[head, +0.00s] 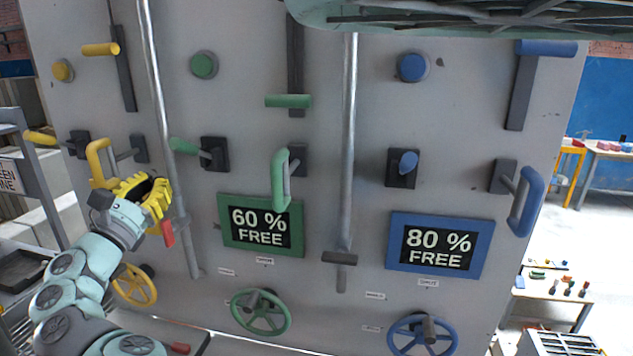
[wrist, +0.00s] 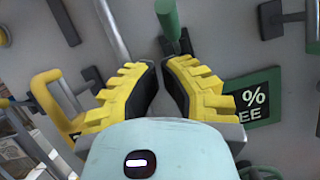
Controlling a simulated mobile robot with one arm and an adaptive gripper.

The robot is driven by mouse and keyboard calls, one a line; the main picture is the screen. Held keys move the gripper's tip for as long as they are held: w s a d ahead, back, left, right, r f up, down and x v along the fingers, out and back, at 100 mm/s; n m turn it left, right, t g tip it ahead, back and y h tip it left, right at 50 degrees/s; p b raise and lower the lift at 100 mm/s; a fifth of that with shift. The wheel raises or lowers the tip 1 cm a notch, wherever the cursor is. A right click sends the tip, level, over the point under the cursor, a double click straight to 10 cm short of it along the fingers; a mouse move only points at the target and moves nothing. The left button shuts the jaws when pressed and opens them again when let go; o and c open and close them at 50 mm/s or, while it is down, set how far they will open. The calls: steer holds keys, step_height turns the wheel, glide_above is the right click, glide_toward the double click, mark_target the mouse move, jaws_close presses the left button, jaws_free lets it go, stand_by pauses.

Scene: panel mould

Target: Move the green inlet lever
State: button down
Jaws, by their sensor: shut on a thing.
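The green lever (head: 184,146) points left from a dark mount (head: 215,153) on the grey panel, left of centre in the head view. In the wrist view its green end (wrist: 167,14) is at the top, just beyond my fingertips. My gripper (head: 157,185) is below and left of the lever's end in the head view, which shows a gap between them. Its yellow fingers (wrist: 160,68) angle towards each other, their tips close together. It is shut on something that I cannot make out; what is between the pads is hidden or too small.
A metal pipe (head: 150,55) runs just behind my gripper. A yellow handle (head: 98,160) is close on its left and a red grip (head: 168,233) just below. A green U-handle (head: 279,180) and the 60 % sign (head: 226,230) are to the right.

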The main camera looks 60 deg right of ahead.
steer(key=s+a+r+b, duration=0.2)
steer(key=a+b, duration=0.1)
steer(key=a, duration=0.3)
steer(key=shift+s, duration=0.2)
steer(key=shift+a, duration=0.1)
